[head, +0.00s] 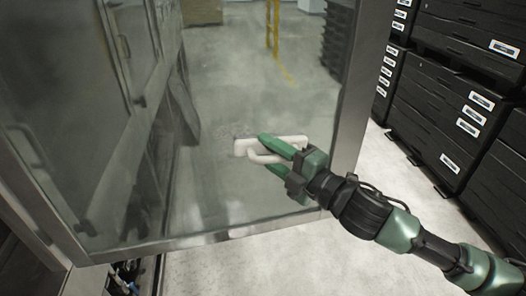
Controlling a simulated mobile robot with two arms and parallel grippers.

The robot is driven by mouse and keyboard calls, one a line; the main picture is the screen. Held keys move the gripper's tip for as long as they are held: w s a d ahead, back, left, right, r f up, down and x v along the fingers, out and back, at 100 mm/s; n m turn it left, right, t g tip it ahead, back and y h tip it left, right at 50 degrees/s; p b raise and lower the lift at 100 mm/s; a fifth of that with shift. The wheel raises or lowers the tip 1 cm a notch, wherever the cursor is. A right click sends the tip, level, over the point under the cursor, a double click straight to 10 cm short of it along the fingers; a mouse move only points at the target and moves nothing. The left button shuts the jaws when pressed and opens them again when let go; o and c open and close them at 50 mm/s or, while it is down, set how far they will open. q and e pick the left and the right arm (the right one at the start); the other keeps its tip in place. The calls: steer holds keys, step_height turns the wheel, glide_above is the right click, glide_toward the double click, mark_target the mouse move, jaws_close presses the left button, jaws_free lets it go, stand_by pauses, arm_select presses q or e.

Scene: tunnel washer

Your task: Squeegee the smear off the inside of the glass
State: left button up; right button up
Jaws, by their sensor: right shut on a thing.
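The glass pane (290,85) sits in a grey metal frame and fills the middle of the head view. My right gripper (268,153), with green fingers, is shut on a white squeegee (242,148). The squeegee is at the lower middle of the pane and appears to be against or very close to the glass; I cannot tell if it touches. A faint greyish haze shows on the glass around it, but I cannot make out the smear's edges. My left gripper is not in view.
The metal washer body (65,90) with handles stands on the left. Stacked black crates (455,85) with white labels stand on the right. Pale floor lies between the frame and the crates. A yellow post (273,30) shows through the glass.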

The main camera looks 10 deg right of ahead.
mark_target(247, 146)
steer(key=shift+s+a+r+p, duration=0.1)
steer(key=shift+a+r+p, duration=0.25)
steer(key=shift+a, duration=0.3)
steer(key=shift+a+r+p, duration=0.15)
steer(key=shift+a+p, duration=0.3)
steer(key=shift+a, duration=0.25)
steer(key=shift+s+a+r+p, duration=0.1)
steer(key=shift+a+r+p, duration=0.25)
steer(key=shift+a, duration=0.3)
steer(key=shift+a+p, duration=0.35)
steer(key=shift+a, duration=0.65)
steer(key=shift+s+a+f+p, duration=0.15)
steer(key=shift+a+p, duration=0.1)
steer(key=shift+a, duration=1.2)
steer(key=shift+s+a+r+p, duration=0.1)
steer(key=shift+a+p, duration=0.15)
steer(key=shift+a, duration=1.15)
steer(key=shift+d+r+p, duration=0.1)
steer(key=shift+r+p, duration=0.5)
steer(key=shift+w+d, duration=0.15)
steer(key=shift+d, duration=1.8)
steer(key=shift+w+d, duration=0.15)
steer(key=shift+d, duration=1.75)
steer(key=shift+w+d, duration=0.15)
steer(key=shift+d, duration=1.8)
steer(key=shift+a, duration=0.15)
